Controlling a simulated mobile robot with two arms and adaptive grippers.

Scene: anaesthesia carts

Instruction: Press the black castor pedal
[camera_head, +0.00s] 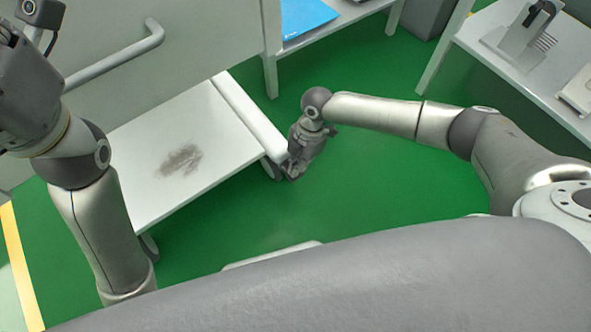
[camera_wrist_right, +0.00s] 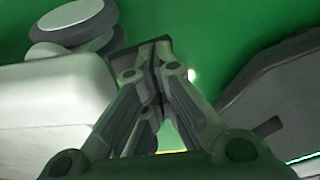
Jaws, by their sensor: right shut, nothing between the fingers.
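My right gripper (camera_head: 293,174) is low by the corner of a white cart base (camera_head: 190,150) in the head view. Its fingers (camera_wrist_right: 155,60) are closed together with nothing held in the right wrist view. A grey castor (camera_head: 270,168) sits under that corner, just left of the fingertips; it also shows at the upper left of the wrist view (camera_wrist_right: 75,22). A dark flat piece (camera_wrist_right: 122,60) at the fingertips looks like the black pedal. The fingers partly hide it, and I cannot tell whether they touch it. My left arm enters from the left; its fingers are out of frame.
The cart's panel with a grey handle (camera_head: 130,60) stands at the upper left. A white shelf with a blue item (camera_head: 305,15) is behind. A white table (camera_head: 525,75) is at the upper right. Green floor (camera_head: 380,180) is open right of the castor.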

